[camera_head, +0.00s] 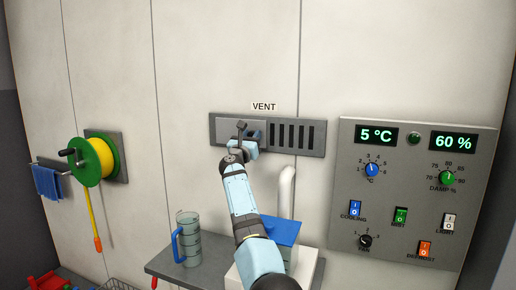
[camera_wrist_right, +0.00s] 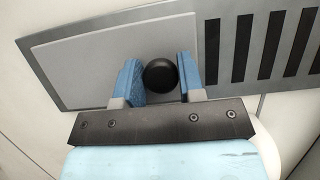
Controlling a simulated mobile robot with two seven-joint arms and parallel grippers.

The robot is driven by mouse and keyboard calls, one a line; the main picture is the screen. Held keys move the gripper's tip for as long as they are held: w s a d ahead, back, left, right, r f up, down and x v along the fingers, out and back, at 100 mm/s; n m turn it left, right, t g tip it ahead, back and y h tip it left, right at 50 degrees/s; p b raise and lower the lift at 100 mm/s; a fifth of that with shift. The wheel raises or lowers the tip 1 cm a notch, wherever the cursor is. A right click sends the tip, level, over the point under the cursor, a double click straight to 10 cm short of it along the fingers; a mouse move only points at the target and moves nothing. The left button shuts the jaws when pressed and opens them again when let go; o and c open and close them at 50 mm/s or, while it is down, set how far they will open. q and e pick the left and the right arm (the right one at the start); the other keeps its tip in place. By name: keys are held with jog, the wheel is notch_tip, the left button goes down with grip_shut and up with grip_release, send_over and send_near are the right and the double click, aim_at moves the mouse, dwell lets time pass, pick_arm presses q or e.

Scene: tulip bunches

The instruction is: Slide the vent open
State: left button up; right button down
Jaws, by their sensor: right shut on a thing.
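The vent (camera_head: 319,138) is a grey wall panel below a "VENT" label. Its plain sliding plate (camera_wrist_right: 85,62) covers the left part, and several dark slots (camera_head: 291,135) show uncovered on the right. A round black knob (camera_wrist_right: 160,75) stands out from the plate. My right gripper (camera_wrist_right: 161,84) is shut on the knob, with one blue finger pad on each side of it. In the head view my right gripper (camera_head: 243,138) is at the plate and partly hides it. My left gripper is not in view.
A control panel (camera_head: 398,205) with displays, dials and switches is to the right. A hose reel (camera_head: 100,160) and a blue towel (camera_head: 47,182) are at the left. Below, a shelf (camera_head: 160,267) holds a measuring jug (camera_head: 189,240), near a white pipe (camera_head: 287,195).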

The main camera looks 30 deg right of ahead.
jog(key=shift+w+a, duration=0.1)
dwell(0.3)
jog(key=c, duration=0.8)
grip_release()
jog(key=shift+f, duration=0.1)
jog(key=b+v, duration=0.1)
jog(key=v, duration=1.2)
jog(key=shift+s+a+f, duration=0.1)
jog(key=shift+s+a, duration=0.1)
jog(key=shift+a, duration=0.05)
